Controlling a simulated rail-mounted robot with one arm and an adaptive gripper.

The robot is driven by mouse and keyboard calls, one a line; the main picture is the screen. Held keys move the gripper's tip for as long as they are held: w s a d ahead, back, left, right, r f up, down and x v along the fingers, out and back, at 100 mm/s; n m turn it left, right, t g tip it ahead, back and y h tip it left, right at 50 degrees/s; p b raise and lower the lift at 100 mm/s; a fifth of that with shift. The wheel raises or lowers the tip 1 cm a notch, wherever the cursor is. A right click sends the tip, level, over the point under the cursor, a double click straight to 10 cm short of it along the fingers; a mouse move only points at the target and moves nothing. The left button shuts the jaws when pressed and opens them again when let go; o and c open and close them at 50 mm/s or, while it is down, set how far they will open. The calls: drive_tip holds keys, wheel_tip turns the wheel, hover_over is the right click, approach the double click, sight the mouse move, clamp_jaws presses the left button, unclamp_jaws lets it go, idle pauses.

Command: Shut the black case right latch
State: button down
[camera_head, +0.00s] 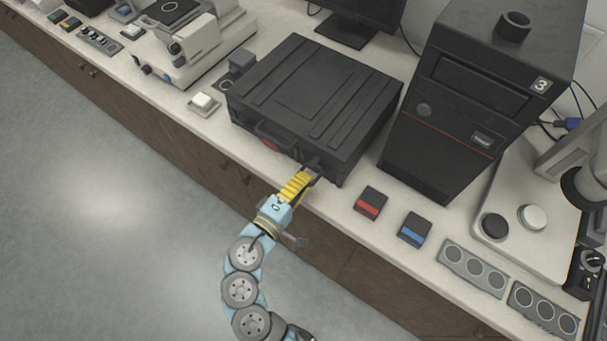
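The black case (318,92) lies on the white counter with its lid down. Its handle side faces the counter's front edge, with a handle (273,132) and a red patch (270,146) near the left of that side. My gripper (313,170) is at the right part of the case's front side, where the right latch is. Its fingertips are at or very near the case there. The gripper and its yellow part cover the right latch, so its position is hidden. I cannot tell whether the fingers are open or shut.
A black tower marked 3 (462,95) stands close to the right of the case. A red-striped block (370,203) and a blue-striped block (414,230) lie right of my gripper. A white button box (204,102) sits left of the case. The floor in front is clear.

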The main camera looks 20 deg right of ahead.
drive_tip(key=shift+d+r+g+y+p, duration=0.15)
drive_tip(key=shift+r+g+y+p, duration=0.95)
drive_tip(key=shift+p, duration=3.2)
drive_tip(key=y+p, duration=0.1)
drive_tip(key=p, duration=0.2)
drive_tip(key=r+g+y+p, duration=0.1)
drive_tip(key=y+p, duration=0.1)
drive_tip(key=p, duration=0.2)
drive_tip(key=d+y+p, duration=0.1)
drive_tip(key=p, duration=0.2)
drive_tip(key=shift+w+r+g, duration=0.3)
drive_tip(key=shift+r+g, duration=0.05)
drive_tip(key=shift+g, duration=0.05)
drive_tip(key=y+p, duration=0.1)
drive_tip(key=p, duration=0.1)
drive_tip(key=g+y+p, duration=0.1)
drive_tip(key=p, duration=0.1)
drive_tip(key=shift+w+d+r+p, duration=0.25)
drive_tip(key=shift+d+p, duration=0.05)
drive_tip(key=shift+p, duration=0.05)
drive_tip(key=shift+d+f+y+p, duration=0.1)
drive_tip(key=shift+d+y+p, duration=0.1)
drive_tip(key=shift+y+p, duration=0.7)
drive_tip(key=shift+w+f+g+p, duration=0.1)
drive_tip(key=shift+g+p, duration=0.2)
drive_tip(key=shift+p, duration=0.05)
drive_tip(key=c, duration=1.5)
unclamp_jaws()
drive_tip(key=shift+o, duration=0.2)
drive_tip(key=shift+f, duration=0.1)
